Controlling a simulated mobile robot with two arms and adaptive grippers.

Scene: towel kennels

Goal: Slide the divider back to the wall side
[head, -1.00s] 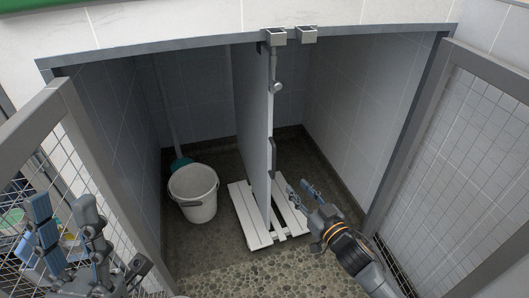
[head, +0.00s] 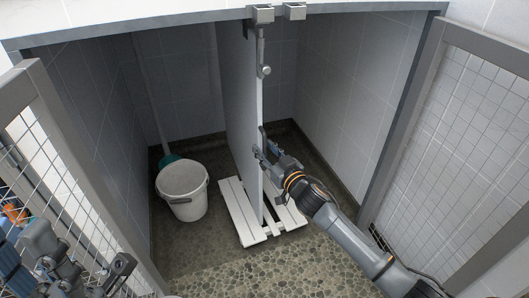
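The divider (head: 243,120) is an upright grey panel seen nearly edge-on in the middle of the kennel, with a rod and round knob (head: 264,71) at its upper front edge. My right gripper (head: 264,146) is at the divider's front edge, about mid-height, by the dark handle. Its fingertips overlap the edge and partly hide the handle; how tightly they close is unclear. My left gripper (head: 24,252) is open and empty at the lower left, in front of the mesh door, partly cut off by the frame.
Two metal brackets (head: 261,14) sit on the top rail above the divider. A white bucket (head: 183,187) and a teal-headed broom (head: 168,159) stand left of it. White slatted boards (head: 240,211) lie at its foot. Mesh doors flank the opening; the right compartment is mostly clear.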

